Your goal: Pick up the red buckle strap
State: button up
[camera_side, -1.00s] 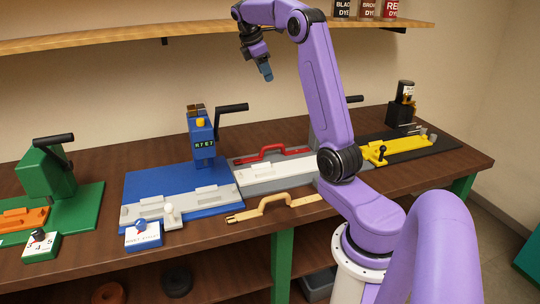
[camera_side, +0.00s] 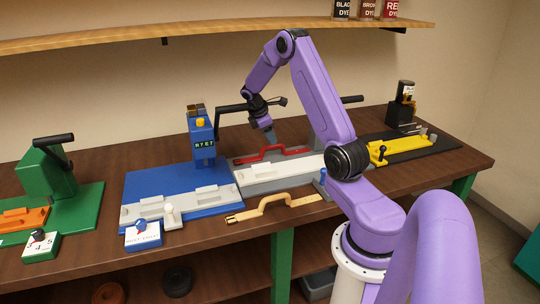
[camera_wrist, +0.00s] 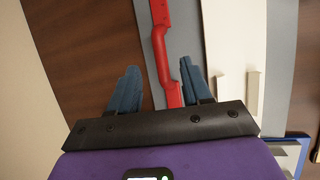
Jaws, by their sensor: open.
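The red buckle strap (camera_side: 256,155) lies on the grey base behind the white fixture in the side view, with a raised bend in its middle. It also shows in the wrist view (camera_wrist: 159,40), running down between my fingers. My gripper (camera_side: 272,142) is just above the strap near its raised part. In the wrist view, my gripper (camera_wrist: 160,88) is open, one blue finger on each side of the strap. I cannot tell how far the fingertips are above the base.
A tan strap (camera_side: 280,203) lies in front of the white fixture (camera_side: 282,172). The blue press (camera_side: 202,138) with its black handle stands left of my gripper. A yellow strap (camera_side: 385,152) on a black base is to the right. A green press (camera_side: 45,170) stands far left.

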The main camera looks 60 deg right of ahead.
aim_at(275, 146)
jog(key=shift+x, duration=3.55)
grip_shut()
